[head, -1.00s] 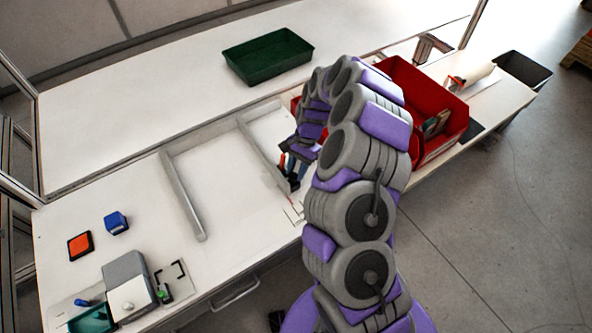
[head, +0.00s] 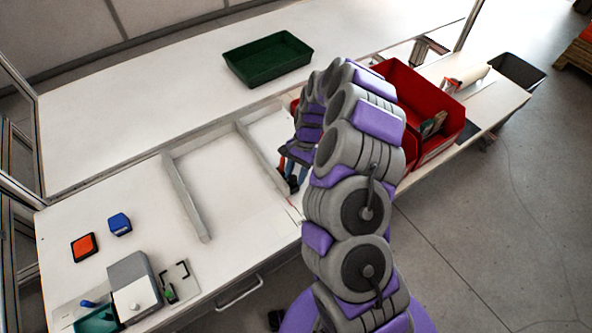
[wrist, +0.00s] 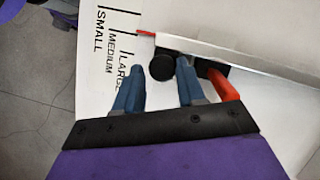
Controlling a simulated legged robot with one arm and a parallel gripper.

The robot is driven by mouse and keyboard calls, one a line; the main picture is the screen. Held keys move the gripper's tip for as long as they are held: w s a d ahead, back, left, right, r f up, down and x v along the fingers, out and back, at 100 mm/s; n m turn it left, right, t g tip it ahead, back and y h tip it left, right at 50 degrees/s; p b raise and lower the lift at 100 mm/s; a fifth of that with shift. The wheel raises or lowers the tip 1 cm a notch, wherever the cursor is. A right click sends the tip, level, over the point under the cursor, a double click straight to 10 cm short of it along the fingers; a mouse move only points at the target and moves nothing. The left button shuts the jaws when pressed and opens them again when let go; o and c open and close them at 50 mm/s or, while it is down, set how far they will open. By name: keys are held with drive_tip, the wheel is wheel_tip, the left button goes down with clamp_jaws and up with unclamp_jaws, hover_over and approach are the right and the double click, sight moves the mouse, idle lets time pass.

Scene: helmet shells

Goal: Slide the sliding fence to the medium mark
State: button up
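The sliding fence (head: 262,155) is the pale right-hand bar of the frame on the bench, and its side runs across the top of the wrist view (wrist: 250,45). By it are a dark round knob (wrist: 161,66), a red pointer (wrist: 147,33) and a red-orange lever (wrist: 223,86). The printed scale (wrist: 110,50) reads SMALL, MEDIUM, LARGE; the pointer is beside its lines, on the LARGE side. My gripper (wrist: 160,78) is open, its blue fingers apart with the knob between their tips. Contact is not clear. In the head view my gripper (head: 291,172) is partly hidden by my arm.
A fixed pale bar (head: 187,197) bounds the frame's left side, with bare bench between. A red bin (head: 425,100) stands right, behind my arm. A green tray (head: 268,60) is at the back. A grey device (head: 132,285) and small blocks lie front left.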

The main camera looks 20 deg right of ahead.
drive_tip(key=shift+o, duration=0.6)
drive_tip(key=shift+s+a+r, duration=0.1)
drive_tip(key=shift+s+a, duration=0.05)
drive_tip(key=shift+o, duration=0.8)
drive_tip(key=shift+a, duration=0.1)
drive_tip(key=shift+o, duration=0.2)
drive_tip(key=shift+w+d, duration=0.2)
drive_tip(key=shift+d, duration=0.2)
drive_tip(key=shift+d+r, duration=0.1)
drive_tip(key=shift+r, duration=0.05)
drive_tip(key=p+v, duration=0.3)
drive_tip(key=v, duration=1.3)
drive_tip(key=shift+w+r, duration=0.2)
drive_tip(key=shift+r, duration=0.15)
